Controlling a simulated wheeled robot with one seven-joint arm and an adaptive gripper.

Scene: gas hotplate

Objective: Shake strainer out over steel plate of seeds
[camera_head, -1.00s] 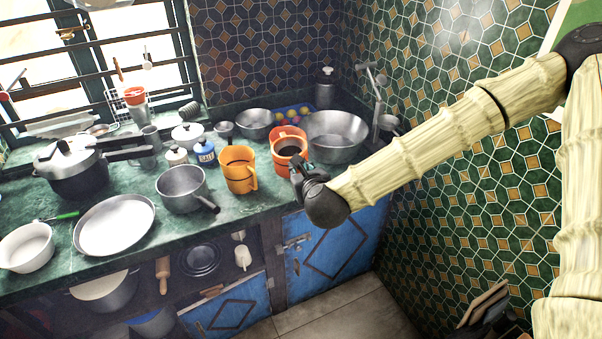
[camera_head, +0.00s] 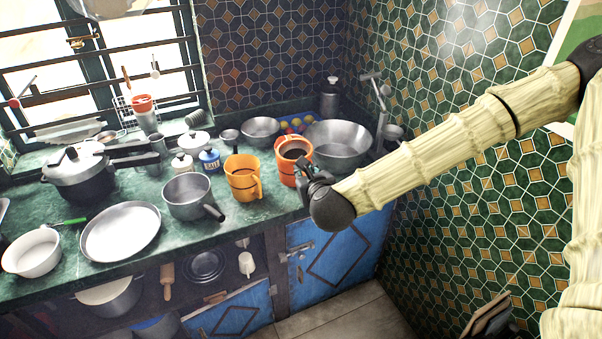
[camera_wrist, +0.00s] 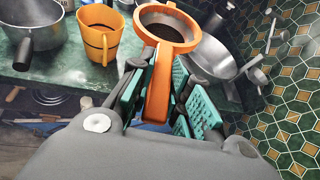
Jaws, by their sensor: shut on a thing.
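My gripper (camera_wrist: 158,90) is shut on the upright handle of an orange strainer (camera_wrist: 160,75), between its teal pads. The strainer's round orange rim and dark mesh show beyond the fingers. In the head view the strainer (camera_head: 294,148) is over the counter's front edge side, with an orange body below its rim; whether that is a separate mug I cannot tell. My gripper (camera_head: 308,172) is at its near right side. A wide steel plate (camera_head: 120,232) lies on the counter at the left, well away from my gripper. No seeds can be made out on it.
An orange mug (camera_head: 242,178) and a steel saucepan (camera_head: 188,196) stand between strainer and plate. A wide steel bowl (camera_head: 338,145) is behind right, a white bowl (camera_head: 32,252) far left. A pressure cooker (camera_head: 78,172) stands behind the plate. A tiled wall is on the right.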

